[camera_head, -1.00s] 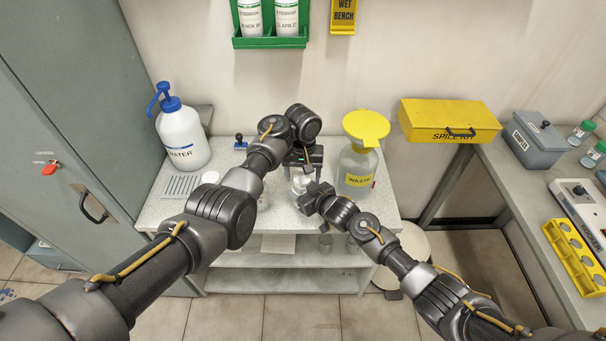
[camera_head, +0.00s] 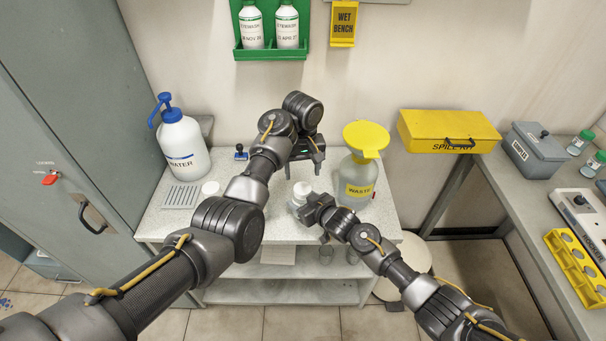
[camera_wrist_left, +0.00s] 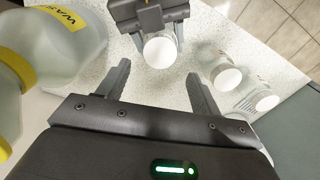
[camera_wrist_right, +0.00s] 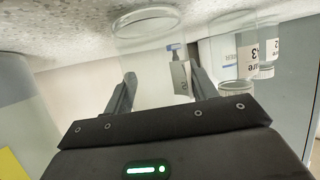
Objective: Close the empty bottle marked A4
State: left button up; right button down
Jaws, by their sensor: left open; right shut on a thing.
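A clear bottle with a white cap (camera_head: 302,189) stands on the bench between my arms. The cap sits over its mouth in the left wrist view (camera_wrist_left: 160,52); I cannot tell how tightly. My right gripper (camera_head: 300,207) is shut around the bottle's side. The right wrist view shows the clear, empty-looking bottle (camera_wrist_right: 150,65) between its fingers. No A4 marking is readable on it. My left gripper (camera_head: 303,170) is open and empty above and behind the cap, apart from it. Its spread fingers show in the left wrist view (camera_wrist_left: 158,75).
A waste bottle (camera_head: 357,180) with a yellow funnel stands close on the right. A water bottle (camera_head: 184,148) is at the left. Other white-capped bottles (camera_wrist_left: 228,80) stand nearby, partly hidden by my left arm in the head view. A yellow spill kit (camera_head: 448,132) is farther right.

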aim_at(303, 188)
pick_arm(q)
jog(key=shift+s+r+n, duration=0.15)
jog(key=shift+r+n, duration=0.65)
jog(key=shift+n, duration=0.4)
jog(key=shift+f, duration=0.1)
jog(key=shift+f, duration=3.95)
jog(key=c, duration=1)
jog(key=m, duration=0.6)
jog(key=shift+m, duration=0.3)
